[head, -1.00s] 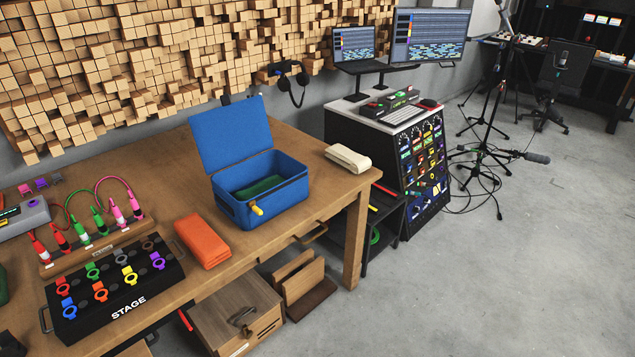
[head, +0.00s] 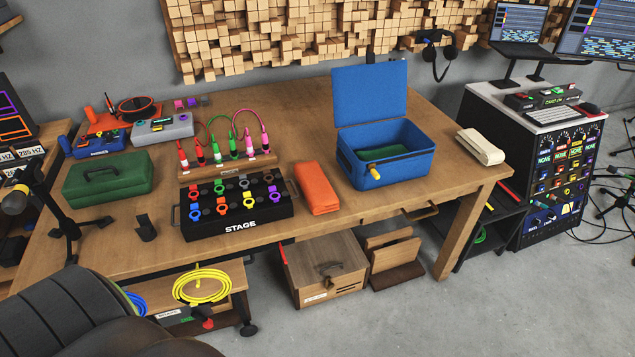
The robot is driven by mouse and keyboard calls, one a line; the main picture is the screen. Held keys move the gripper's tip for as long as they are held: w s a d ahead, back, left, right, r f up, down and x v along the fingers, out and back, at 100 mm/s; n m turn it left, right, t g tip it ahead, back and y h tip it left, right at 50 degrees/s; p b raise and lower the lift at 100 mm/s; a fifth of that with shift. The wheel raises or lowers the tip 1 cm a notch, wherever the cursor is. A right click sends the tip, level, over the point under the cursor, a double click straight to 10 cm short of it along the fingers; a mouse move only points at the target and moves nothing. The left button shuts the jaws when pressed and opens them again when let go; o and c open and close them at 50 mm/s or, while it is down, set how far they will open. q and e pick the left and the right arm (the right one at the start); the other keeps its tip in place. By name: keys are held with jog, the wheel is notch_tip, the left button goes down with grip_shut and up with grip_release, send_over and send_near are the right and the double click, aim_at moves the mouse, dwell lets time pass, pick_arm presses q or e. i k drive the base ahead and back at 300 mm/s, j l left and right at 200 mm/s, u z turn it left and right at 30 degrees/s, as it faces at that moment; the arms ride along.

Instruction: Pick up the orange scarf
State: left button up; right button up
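The orange scarf (head: 316,188) lies folded into a flat rectangular bundle on the wooden table (head: 330,229). It sits near the table's front edge, between the black STAGE box and the open blue case. Nothing covers it. Neither of my grippers shows in the head view.
The black STAGE box (head: 238,227) is left of the scarf; the open blue case (head: 395,170) is right of it. A cream folded cloth (head: 480,146) lies at the table's right end. A dark chair (head: 65,318) stands at the front left. Grey floor (head: 400,325) is clear in front.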

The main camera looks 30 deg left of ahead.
aim_at(320, 197)
jog(key=u, duration=0.3)
jog(key=i+l+u, duration=0.3)
jog(key=u, duration=0.2)
jog(key=i+l+u, duration=0.3)
jog(key=l+u, duration=0.2)
jog(key=i+l+u, duration=0.15)
jog(key=l+u, duration=0.35)
